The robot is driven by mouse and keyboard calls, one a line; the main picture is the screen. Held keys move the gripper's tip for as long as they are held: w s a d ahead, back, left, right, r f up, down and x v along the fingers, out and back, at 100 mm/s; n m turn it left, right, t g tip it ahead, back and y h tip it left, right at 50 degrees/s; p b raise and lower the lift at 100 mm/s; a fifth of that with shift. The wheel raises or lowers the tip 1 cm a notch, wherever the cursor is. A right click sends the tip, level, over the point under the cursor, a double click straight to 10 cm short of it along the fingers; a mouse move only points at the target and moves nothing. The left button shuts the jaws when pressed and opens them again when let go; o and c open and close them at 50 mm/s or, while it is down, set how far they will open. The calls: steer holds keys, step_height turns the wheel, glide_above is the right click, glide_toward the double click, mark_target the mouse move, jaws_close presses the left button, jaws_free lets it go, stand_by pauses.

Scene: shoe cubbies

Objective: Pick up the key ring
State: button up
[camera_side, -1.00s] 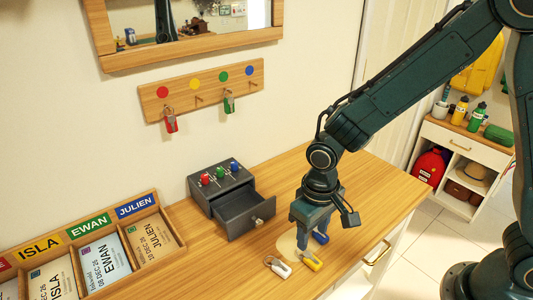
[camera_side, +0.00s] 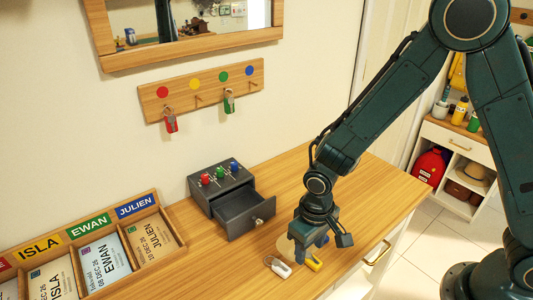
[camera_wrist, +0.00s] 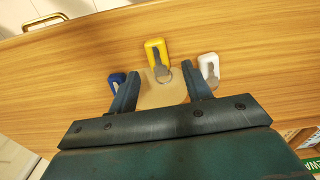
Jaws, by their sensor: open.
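A key ring with a yellow tag (camera_side: 314,263) lies on the wooden counter; its tag (camera_wrist: 156,52), grey key and ring show in the wrist view, the ring at the edge of a round pale mat (camera_wrist: 164,94). A white-tagged key ring (camera_side: 278,267) lies to its left in the side view. A blue-tagged one (camera_wrist: 117,79) lies on the other side and is mostly hidden by my gripper in the side view. My gripper (camera_side: 306,256) points down, low over the mat. In the wrist view its open fingers (camera_wrist: 162,73) are on either side of the yellow key's ring, holding nothing.
A grey box (camera_side: 230,198) with an open drawer stands behind left. A wooden card tray (camera_side: 177,239) sits at the left. Red (camera_side: 170,122) and green (camera_side: 229,101) key rings hang on the wall rack (camera_side: 211,88). The counter at right is clear.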

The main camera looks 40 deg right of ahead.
mark_target(308, 258)
steer(key=shift+f, duration=1.05)
steer(key=shift+c, duration=0.4)
steer(key=c, duration=1)
